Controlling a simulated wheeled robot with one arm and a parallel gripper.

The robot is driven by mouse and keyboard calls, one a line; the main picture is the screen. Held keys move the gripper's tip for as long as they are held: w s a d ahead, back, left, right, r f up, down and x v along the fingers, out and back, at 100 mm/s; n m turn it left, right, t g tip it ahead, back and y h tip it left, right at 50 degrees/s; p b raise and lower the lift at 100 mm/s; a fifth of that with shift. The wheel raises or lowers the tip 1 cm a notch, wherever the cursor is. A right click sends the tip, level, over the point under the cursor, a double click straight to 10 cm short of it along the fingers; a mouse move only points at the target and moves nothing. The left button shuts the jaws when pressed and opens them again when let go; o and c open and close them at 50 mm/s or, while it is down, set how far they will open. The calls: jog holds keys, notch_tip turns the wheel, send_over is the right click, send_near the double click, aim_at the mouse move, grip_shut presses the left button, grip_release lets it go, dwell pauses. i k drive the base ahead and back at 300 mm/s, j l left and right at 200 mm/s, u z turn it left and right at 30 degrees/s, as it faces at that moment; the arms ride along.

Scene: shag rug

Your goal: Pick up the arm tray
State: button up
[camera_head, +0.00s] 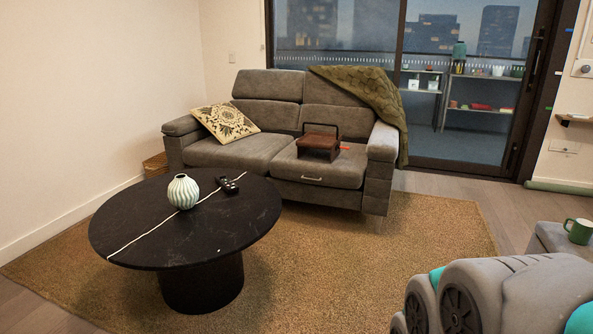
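A dark brown wooden piece with a thin black handle frame, which looks like the arm tray (318,146), sits on the right seat cushion of the grey sofa (225,152). It stands upright, apart from the sofa's right armrest. A small red item (344,148) shows just to its right. Part of my arm, grey and teal, fills the bottom right corner. My gripper is out of view, so I cannot see what it holds.
A round black table (140,240) with a ribbed vase (183,191) and a dark remote (228,185) stands before the sofa's left half. A green mug (578,231) sits on a grey surface at right. The shag rug (400,240) is clear before the sofa's right side.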

aim_at(321, 140)
jog(key=i, duration=1.8)
jog(key=i+j, duration=0.1)
jog(key=i, duration=1.65)
jog(key=l+z, duration=0.05)
jog(key=l, duration=0.05)
